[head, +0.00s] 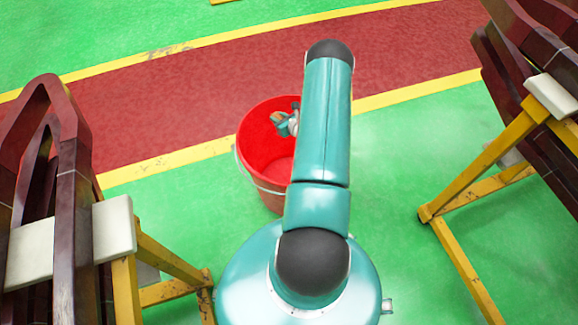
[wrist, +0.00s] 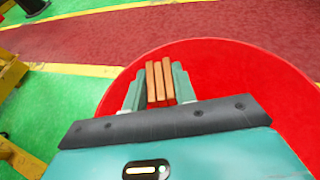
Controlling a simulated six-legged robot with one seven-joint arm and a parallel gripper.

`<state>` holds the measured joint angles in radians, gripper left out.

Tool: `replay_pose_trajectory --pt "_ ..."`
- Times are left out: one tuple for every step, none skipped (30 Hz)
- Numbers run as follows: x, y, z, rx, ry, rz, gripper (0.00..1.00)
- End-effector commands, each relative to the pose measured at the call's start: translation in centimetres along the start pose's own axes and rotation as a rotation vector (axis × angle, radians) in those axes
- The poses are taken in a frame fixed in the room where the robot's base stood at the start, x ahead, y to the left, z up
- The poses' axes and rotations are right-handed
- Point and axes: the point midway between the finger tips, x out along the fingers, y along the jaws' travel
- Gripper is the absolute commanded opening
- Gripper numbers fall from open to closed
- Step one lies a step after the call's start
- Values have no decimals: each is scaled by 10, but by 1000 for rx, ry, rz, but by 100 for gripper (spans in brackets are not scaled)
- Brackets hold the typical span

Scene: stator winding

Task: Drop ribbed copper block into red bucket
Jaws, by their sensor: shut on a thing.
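The ribbed copper block (wrist: 159,82) shows in the wrist view as several orange-brown ribs between the two teal fingers of my gripper (wrist: 158,85). My gripper is shut on it. The red bucket (wrist: 240,80) lies below and around the block in that view. In the head view the red bucket (head: 262,140) stands on the floor, partly hidden behind my teal arm. My gripper (head: 281,120) is there over the bucket's opening, left of my arm. Much of the gripper and the block is hard to make out in the head view. The inside of the bucket is partly hidden.
Yellow stands with dark red-brown coil shapes are at left (head: 50,200) and right (head: 530,110). A red walkway (head: 170,100) with yellow edge lines crosses the green floor behind the bucket. Green floor (head: 410,150) is clear right of my arm.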

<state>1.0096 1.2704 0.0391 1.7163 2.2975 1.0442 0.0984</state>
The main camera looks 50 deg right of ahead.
Motion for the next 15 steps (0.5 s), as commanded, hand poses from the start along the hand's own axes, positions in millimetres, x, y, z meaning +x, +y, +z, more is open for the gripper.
replay_pose_trajectory --pt "-5 -18 -16 21 0 -45 0" --pt "-8 -27 -23 29 -1 -68 0" --pt "-11 -37 -32 41 -1 -95 0" --pt "-13 -44 -37 47 -1 -113 0" --pt "-15 -49 -42 54 -1 -128 0" --pt "-17 -55 -47 61 -2 -144 0" --pt "-18 -58 -50 64 -2 -153 0" --pt "-19 -61 -52 66 -3 -160 0" --pt "-19 -63 -55 69 -2 -166 0" --pt "-19 -64 -56 70 -2 -169 0" --pt "-18 -64 -58 71 -2 -170 0" --pt "-18 -64 -60 71 -2 -170 0" --pt "-17 -64 -62 70 -2 -170 0" --pt "-15 -64 -64 70 -2 -169 0" --pt "-14 -64 -68 70 -2 -169 0"
